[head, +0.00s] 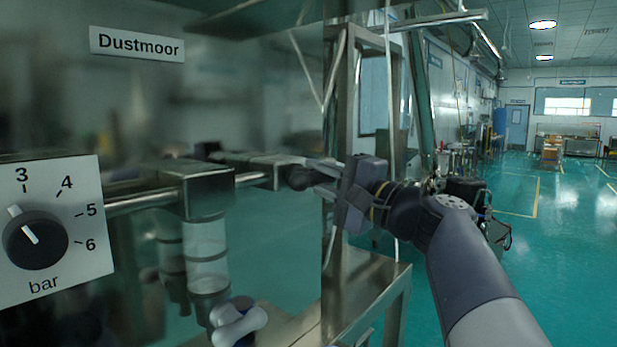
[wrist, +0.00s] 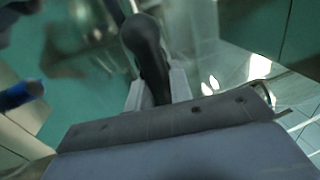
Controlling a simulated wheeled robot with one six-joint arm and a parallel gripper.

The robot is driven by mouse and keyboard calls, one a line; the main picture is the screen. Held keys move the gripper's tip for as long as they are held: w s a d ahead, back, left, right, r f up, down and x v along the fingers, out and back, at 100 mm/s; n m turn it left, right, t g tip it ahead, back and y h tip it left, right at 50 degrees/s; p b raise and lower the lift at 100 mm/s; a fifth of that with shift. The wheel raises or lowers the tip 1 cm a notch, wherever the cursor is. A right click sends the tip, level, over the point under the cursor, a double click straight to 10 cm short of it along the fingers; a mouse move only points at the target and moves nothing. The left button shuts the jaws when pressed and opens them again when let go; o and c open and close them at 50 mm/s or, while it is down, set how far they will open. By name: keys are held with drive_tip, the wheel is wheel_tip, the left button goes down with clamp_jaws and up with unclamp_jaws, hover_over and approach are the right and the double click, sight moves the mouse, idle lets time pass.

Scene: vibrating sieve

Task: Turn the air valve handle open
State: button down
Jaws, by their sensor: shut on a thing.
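The air valve handle (head: 299,178) is a dark, rounded lever at the right end of the metal pipe line. In the wrist view it is a black, knob-ended lever (wrist: 147,45) running down between the fingers. My gripper (head: 312,177) reaches in from the right and is shut on the handle. Its two pale fingers also show in the wrist view (wrist: 157,88), one on each side of the lever. The valve body (head: 268,168) is a pale metal block just left of the fingers. The joint between handle and valve body is partly hidden by the gripper.
A pressure dial panel (head: 60,262) with a black knob is at the left. A filter unit with a clear bowl (head: 207,255) hangs below the pipe (head: 145,202). A glossy panel backs them. A metal frame (head: 365,300) stands below my arm. Open green floor (head: 560,220) lies right.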

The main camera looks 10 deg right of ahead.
drive_tip(key=c, duration=1.3)
unclamp_jaws()
drive_tip(key=b+v, duration=0.2)
drive_tip(key=v, duration=0.8)
drive_tip(key=shift+s+d+f, duration=0.1)
drive_tip(key=shift+s+d, duration=0.15)
drive_tip(key=shift+s, duration=0.05)
drive_tip(key=shift+p+x, duration=1)
drive_tip(key=shift+x, duration=4.45)
